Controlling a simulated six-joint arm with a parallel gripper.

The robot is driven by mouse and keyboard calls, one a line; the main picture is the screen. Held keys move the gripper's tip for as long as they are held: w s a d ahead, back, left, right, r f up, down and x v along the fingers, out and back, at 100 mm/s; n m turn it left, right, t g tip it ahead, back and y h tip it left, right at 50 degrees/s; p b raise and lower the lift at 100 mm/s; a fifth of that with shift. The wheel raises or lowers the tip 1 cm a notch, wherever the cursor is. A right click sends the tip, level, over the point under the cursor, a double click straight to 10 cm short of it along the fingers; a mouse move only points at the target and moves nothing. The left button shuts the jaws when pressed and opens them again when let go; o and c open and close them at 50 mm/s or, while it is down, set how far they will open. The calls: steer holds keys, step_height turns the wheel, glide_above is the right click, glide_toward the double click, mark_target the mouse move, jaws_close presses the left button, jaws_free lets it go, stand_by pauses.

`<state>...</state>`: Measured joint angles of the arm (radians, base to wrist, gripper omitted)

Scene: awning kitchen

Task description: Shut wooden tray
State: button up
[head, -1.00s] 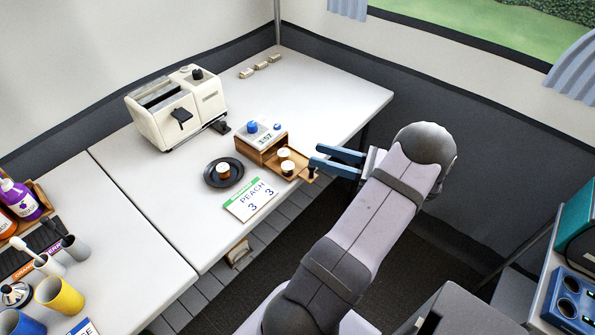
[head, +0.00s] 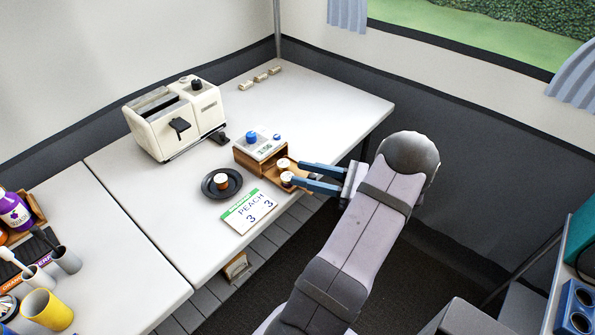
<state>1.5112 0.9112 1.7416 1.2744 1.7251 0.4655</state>
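The wooden tray (head: 302,170) sticks out of the right side of a small wooden box (head: 244,157) on the white counter. It is pulled open and carries two small white-topped round items (head: 284,165), one behind the other. My gripper (head: 297,173) reaches in from the right with two blue fingers spread apart. Its fingertips are at the tray's outer end, close to the items. The fingers hide part of the tray, and I cannot tell whether they touch it.
A timer display tops the wooden box. A dark round plate (head: 211,192) with one similar item and a PEACH card (head: 249,210) lie in front. A cream toaster (head: 178,120) stands behind left.

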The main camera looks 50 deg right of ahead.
mark_target(266, 160)
steer(key=shift+x, duration=1.25)
jaws_close()
steer(key=w, duration=0.5)
steer(key=shift+p, duration=0.4)
jaws_free()
steer(key=shift+s, duration=0.15)
